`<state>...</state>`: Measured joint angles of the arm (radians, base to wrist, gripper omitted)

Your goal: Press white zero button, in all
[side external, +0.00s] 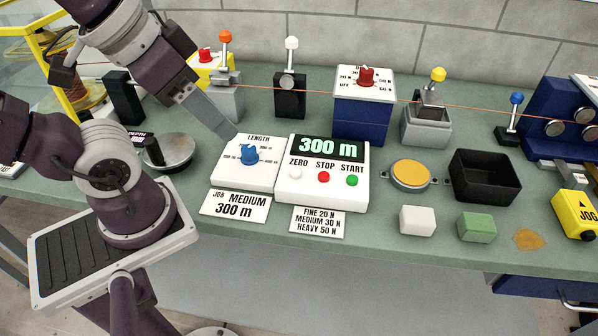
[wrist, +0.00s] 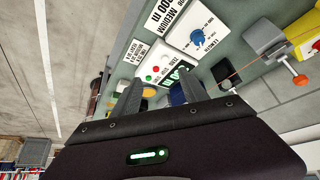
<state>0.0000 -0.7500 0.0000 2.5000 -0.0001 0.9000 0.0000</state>
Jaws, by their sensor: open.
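The white zero button (side external: 296,174) sits at the left of a button row on a white control box (side external: 325,196), with the red stop button (side external: 323,177) and green start button (side external: 352,180) to its right. The box's display (side external: 329,147) reads 300 m. My gripper (side external: 233,132) is above the back of the length dial box, to the left of and apart from the zero button. In the wrist view, the two fingers of my gripper (wrist: 160,92) are spread with nothing held. The control box (wrist: 148,62) shows beyond them, its display partly hidden.
The length box (side external: 246,177) with its blue knob stands left of the control box. A blue box (side external: 362,120) with a red knob stands behind. An orange line crosses the bench at the back, past several levers. A yellow disc (side external: 411,174) lies to the right.

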